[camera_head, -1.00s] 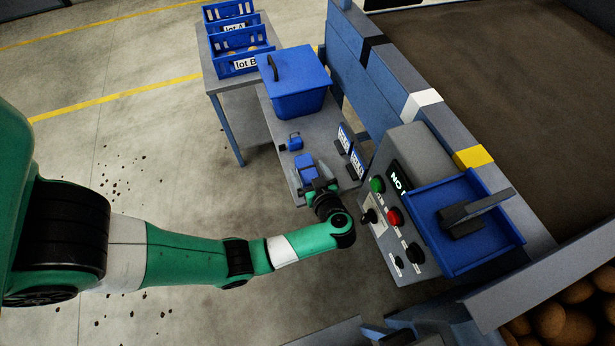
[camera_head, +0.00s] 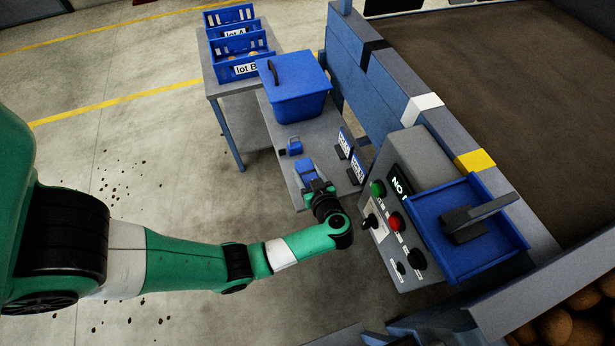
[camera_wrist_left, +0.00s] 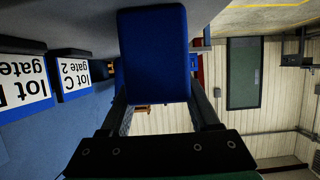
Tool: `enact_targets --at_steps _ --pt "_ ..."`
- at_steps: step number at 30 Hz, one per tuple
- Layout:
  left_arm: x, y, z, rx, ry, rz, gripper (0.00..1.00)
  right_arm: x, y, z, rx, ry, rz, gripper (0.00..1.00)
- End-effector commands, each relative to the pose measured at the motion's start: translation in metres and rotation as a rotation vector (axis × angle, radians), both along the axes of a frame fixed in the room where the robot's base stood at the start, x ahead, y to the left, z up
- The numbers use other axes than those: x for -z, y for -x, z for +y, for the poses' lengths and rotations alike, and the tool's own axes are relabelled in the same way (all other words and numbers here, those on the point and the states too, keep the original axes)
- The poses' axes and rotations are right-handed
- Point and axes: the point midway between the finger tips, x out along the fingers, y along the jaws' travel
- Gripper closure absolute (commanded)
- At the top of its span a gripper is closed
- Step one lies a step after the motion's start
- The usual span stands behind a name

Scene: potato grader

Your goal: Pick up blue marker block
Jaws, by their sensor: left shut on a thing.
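The blue marker block (camera_head: 304,166) is between the fingers of my left gripper (camera_head: 312,181), over the front end of the grey shelf (camera_head: 325,128). My left gripper is shut on it. In the left wrist view the blue block (camera_wrist_left: 153,55) fills the space between the two dark fingers (camera_wrist_left: 160,108), and its broad blue face is toward the camera. I cannot tell how far it is above the shelf. My right gripper is not seen.
A smaller blue object (camera_head: 294,147) and a lidded blue bin (camera_head: 296,88) stand on the shelf. Label cards (camera_head: 357,168) stand along its right side. The control panel (camera_head: 389,235) with buttons and a lever is close right of my left gripper. Blue lot crates (camera_head: 240,66) are behind.

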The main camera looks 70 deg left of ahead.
Motion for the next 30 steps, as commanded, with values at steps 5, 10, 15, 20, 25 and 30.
enact_targets --at_steps 5,10,15,20,25,30 --pt "-0.001 0.0 0.0 0.0 0.0 -0.001 1.0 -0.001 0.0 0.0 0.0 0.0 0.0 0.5" --pt "-0.012 0.0 0.0 0.0 0.0 -0.001 1.0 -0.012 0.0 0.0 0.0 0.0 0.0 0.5" --pt "-0.043 0.0 0.0 0.001 -0.001 -0.001 1.0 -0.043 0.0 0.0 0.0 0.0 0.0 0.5" --pt "-0.089 0.034 -0.012 0.004 -0.001 0.001 1.0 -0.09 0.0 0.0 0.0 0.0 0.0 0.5" --pt "-0.116 0.079 -0.027 0.005 -0.001 0.004 1.0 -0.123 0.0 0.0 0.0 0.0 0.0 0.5" --pt "-0.128 0.115 -0.039 0.004 -0.001 0.003 1.0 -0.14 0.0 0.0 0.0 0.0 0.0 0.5"
